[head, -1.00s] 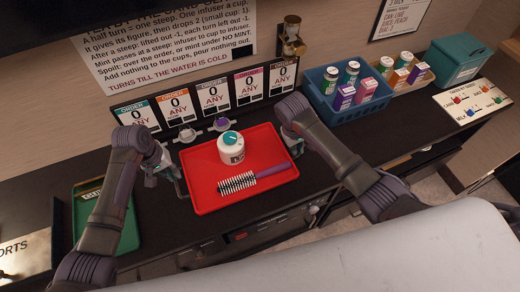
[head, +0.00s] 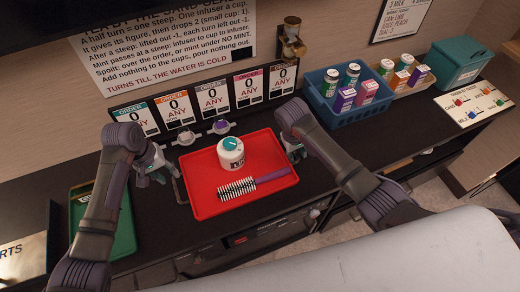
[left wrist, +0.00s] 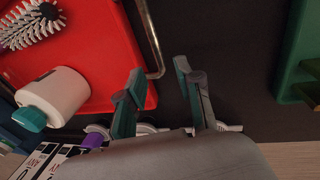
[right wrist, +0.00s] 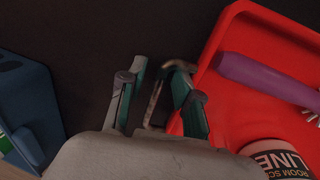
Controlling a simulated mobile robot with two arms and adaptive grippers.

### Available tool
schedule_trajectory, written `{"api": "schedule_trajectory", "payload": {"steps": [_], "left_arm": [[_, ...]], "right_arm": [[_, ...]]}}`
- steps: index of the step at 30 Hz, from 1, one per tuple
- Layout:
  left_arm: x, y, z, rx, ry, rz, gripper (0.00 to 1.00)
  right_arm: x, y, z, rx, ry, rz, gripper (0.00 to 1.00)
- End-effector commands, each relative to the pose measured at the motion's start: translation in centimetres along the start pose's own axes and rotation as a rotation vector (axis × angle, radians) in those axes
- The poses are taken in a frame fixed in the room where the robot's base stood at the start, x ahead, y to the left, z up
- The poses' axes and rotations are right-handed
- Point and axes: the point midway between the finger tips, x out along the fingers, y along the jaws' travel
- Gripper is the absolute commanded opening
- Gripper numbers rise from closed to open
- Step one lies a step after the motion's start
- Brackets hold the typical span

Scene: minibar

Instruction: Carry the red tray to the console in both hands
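The red tray (head: 213,195) lies flat on the dark counter. It carries a white jar with a teal lid (head: 231,155) and a purple-handled brush (head: 250,186). A thin metal handle sticks out at each short side. My left gripper (left wrist: 158,69) is open at the tray's left side, and the left handle (left wrist: 152,38) reaches between its fingertips in the left wrist view. My right gripper (right wrist: 160,68) is open at the right side, with the right handle (right wrist: 154,100) between its fingers. Neither gripper is closed on a handle. The console cannot be identified for certain.
A green tray (head: 123,238) lies to the left. A blue basket (head: 345,118) of bottles and boxes stands right, with a teal box (head: 455,62) beyond. Order cards (head: 215,97) and two small cups (head: 186,137) stand behind the red tray. Bare counter lies right of the tray.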

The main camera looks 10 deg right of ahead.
Motion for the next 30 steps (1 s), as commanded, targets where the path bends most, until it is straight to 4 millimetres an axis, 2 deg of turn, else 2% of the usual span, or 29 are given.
{"api": "schedule_trajectory", "payload": {"steps": [6, 14, 17, 24, 30], "left_arm": [[-3.2, 0.0, -0.1, 0.000, 0.003, 0.001, 0.35], [-4.4, -0.1, 0.0, -0.001, 0.000, -0.001, 0.35], [-4.4, -0.1, 0.0, -0.001, 0.000, -0.001, 0.35], [-4.4, -0.1, 0.0, -0.001, 0.000, -0.001, 0.35], [-4.4, -0.1, 0.0, -0.001, 0.000, -0.001, 0.35]], "right_arm": [[0.0, -0.1, 0.0, -0.002, -0.001, -0.002, 0.35], [-0.8, -0.1, 0.0, -0.001, 0.000, -0.002, 0.35], [-2.3, -0.1, -0.1, -0.001, 0.004, -0.002, 0.35], [-7.5, -0.1, -0.1, 0.000, 0.005, -0.002, 0.35], [-10.8, 0.0, -0.1, -0.001, 0.003, -0.002, 0.35]]}}
